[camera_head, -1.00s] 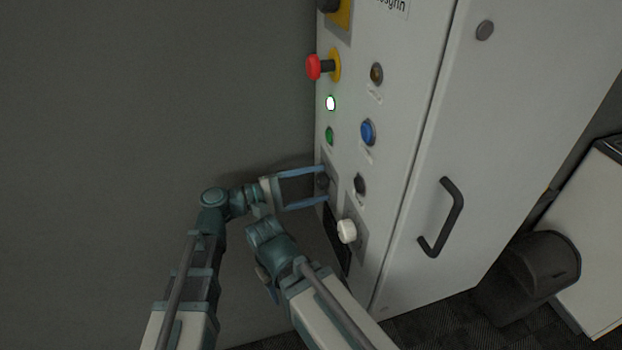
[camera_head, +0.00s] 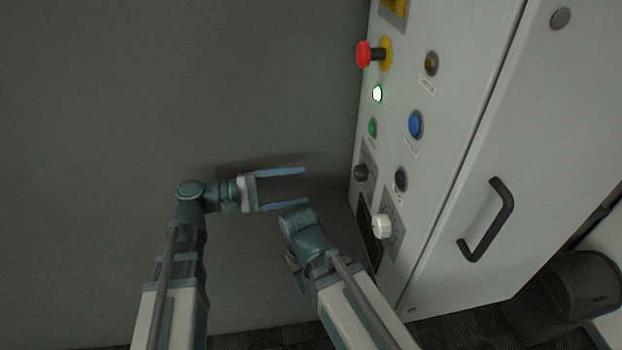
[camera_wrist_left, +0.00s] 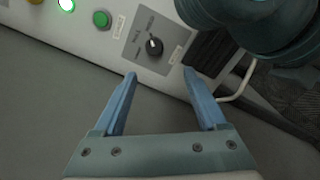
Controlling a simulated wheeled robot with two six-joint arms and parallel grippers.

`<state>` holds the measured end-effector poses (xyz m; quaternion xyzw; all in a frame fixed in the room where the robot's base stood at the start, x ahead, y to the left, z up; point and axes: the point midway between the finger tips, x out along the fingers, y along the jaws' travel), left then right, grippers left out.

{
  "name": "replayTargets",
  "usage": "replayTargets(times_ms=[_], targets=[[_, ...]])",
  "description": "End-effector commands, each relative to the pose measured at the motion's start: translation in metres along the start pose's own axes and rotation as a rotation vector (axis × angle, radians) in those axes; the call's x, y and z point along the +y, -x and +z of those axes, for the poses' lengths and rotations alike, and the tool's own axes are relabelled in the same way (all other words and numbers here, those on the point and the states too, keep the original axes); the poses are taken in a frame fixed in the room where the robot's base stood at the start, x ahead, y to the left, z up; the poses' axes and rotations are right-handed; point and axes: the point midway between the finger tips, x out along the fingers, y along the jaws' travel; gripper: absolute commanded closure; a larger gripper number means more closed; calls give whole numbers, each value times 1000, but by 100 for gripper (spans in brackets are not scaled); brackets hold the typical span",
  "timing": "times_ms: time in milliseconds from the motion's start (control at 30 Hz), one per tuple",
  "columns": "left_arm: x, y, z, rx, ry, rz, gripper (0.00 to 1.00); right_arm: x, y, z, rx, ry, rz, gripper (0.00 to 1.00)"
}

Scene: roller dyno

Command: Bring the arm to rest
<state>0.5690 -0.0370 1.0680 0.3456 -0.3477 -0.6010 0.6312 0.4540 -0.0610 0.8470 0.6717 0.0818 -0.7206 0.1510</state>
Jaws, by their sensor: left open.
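My left gripper (camera_head: 305,187) is open and empty in the head view, left of the control cabinet (camera_head: 470,110) and apart from it. In the left wrist view its two blue fingers (camera_wrist_left: 160,78) are spread, with a black rotary knob (camera_wrist_left: 154,46) on its grey plate beyond the tips. The same knob shows in the head view (camera_head: 361,173), clear of the fingers. My right arm (camera_head: 345,285) comes in from the bottom of the head view. Its visible end is beside the left gripper, and its gripper fingers cannot be made out.
The cabinet carries a red emergency button (camera_head: 364,54), a lit green-white lamp (camera_head: 377,94), a green button (camera_head: 373,128), a blue button (camera_head: 415,125), a white knob (camera_head: 382,226) and a black door handle (camera_head: 489,220). The space left of my left arm is clear up to the grey wall (camera_head: 90,120).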

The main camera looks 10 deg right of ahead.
Motion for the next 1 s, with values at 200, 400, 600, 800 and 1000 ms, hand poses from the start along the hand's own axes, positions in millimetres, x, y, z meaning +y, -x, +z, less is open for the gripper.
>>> replayTargets(times_ms=[200, 400, 600, 800, 1000], targets=[[0, 8, 0, -1, 5, 2, 26, 0, -1, 0, 0, 1, 0, 50], [0, 7, -1, -1, 5, 2, 26, 0, -1, 0, 0, 1, 0, 50], [0, 7, -1, 1, 4, -1, 26, 0, -1, 0, 0, 1, 0, 50], [-43, 8, -12, 98, -62, -167, 26, 0, -1, 0, 0, 1, 0, 50], [-130, 42, -37, 282, -221, -575, 26, 0, -1, 0, 0, 1, 0, 50]])
